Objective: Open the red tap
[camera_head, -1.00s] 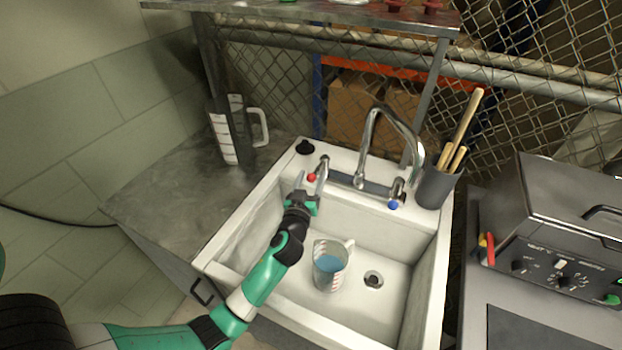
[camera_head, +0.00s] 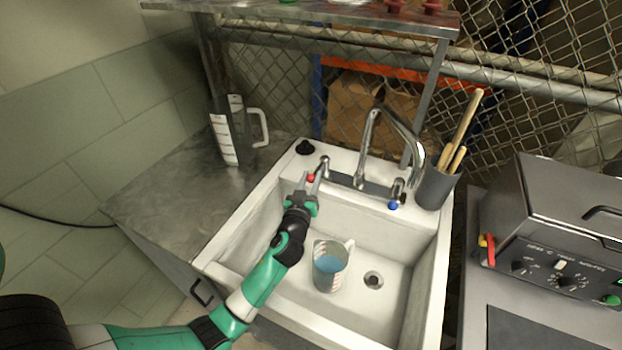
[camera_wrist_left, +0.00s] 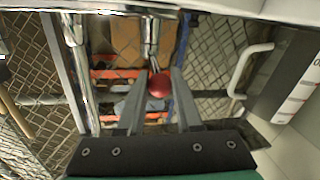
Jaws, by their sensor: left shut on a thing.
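The red tap (camera_head: 322,166) stands on the sink's back ledge, left of the tall curved spout. Its red knob (camera_head: 310,178) faces the front. My left gripper (camera_head: 309,182) reaches over the sink from the front left and is shut on the red tap's knob. In the left wrist view the red knob (camera_wrist_left: 159,85) sits between the two finger ends, with the metal tap stem behind it. My right gripper is not in view.
A blue-marked tap (camera_head: 396,196) and the spout (camera_head: 367,140) are to the right. A measuring cup (camera_head: 329,267) with blue liquid stands in the sink basin below my arm. A tool holder (camera_head: 434,188) is at the sink's back right corner. A large jug (camera_head: 224,140) stands on the left counter.

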